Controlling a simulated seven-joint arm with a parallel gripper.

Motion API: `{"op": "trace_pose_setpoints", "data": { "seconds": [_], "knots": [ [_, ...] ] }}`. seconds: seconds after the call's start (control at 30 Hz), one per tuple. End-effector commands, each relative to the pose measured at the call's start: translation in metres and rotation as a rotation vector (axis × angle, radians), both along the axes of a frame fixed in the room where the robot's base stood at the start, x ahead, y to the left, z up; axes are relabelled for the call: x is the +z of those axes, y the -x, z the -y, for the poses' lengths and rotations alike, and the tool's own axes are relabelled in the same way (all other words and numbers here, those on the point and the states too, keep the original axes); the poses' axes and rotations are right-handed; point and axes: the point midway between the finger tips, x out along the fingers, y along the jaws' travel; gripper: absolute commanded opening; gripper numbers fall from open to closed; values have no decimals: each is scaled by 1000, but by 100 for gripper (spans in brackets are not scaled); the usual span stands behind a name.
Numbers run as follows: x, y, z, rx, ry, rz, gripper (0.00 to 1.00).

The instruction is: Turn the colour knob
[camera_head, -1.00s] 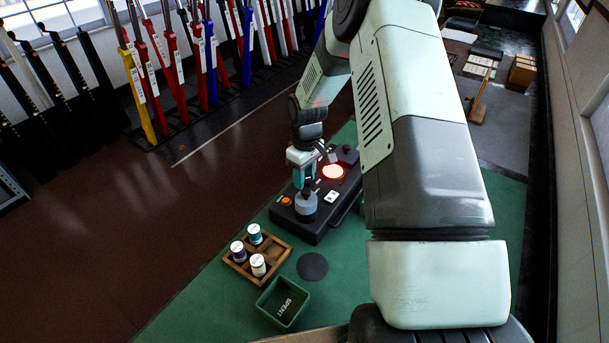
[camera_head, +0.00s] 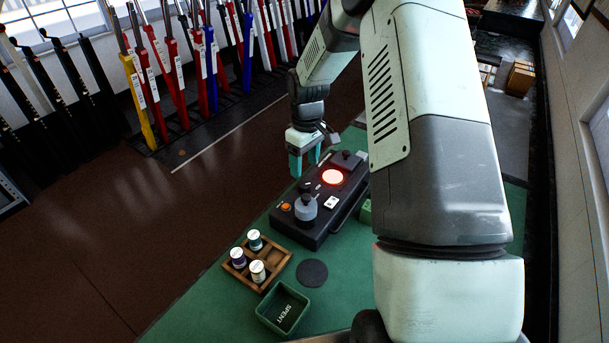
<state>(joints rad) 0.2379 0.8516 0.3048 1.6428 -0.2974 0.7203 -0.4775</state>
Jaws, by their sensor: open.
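A black control box (camera_head: 318,229) stands on the green bench top. Its front end carries a large grey knob (camera_head: 306,208) with a narrower top. A smaller black knob-like part (camera_head: 346,160) sits at its far end; I cannot tell from labels which is the colour knob. A round lamp (camera_head: 333,177) on the box glows red. My gripper (camera_head: 304,168) is open, its two teal fingers pointing down, apart and empty. It hangs beyond the grey knob, at the box's far left side, apparently touching nothing.
A wooden tray (camera_head: 240,270) holds several small labelled spools. A green bin marked SPENT (camera_head: 283,308) and a dark round pad (camera_head: 312,273) lie in front of the box. My arm hides the bench to the right. Racked coloured levers stand behind.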

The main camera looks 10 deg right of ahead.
Motion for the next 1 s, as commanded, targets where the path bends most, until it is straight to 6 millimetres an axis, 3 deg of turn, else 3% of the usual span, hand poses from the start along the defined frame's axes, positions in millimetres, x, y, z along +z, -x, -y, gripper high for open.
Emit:
{"op": "trace_pose_setpoints", "data": {
  "seconds": [0.1, 0.23, 0.8, 0.87, 1.0],
  "knots": [
    [21, -1, 1, 0, 0, 3, 63],
    [35, -1, 2, -1, 0, 1, 63],
    [44, 0, 1, -2, 3, 2, 63],
    [53, 2, 1, -8, 11, 11, 63],
    [101, 17, 0, -49, 47, 54, 63]
  ]
}}
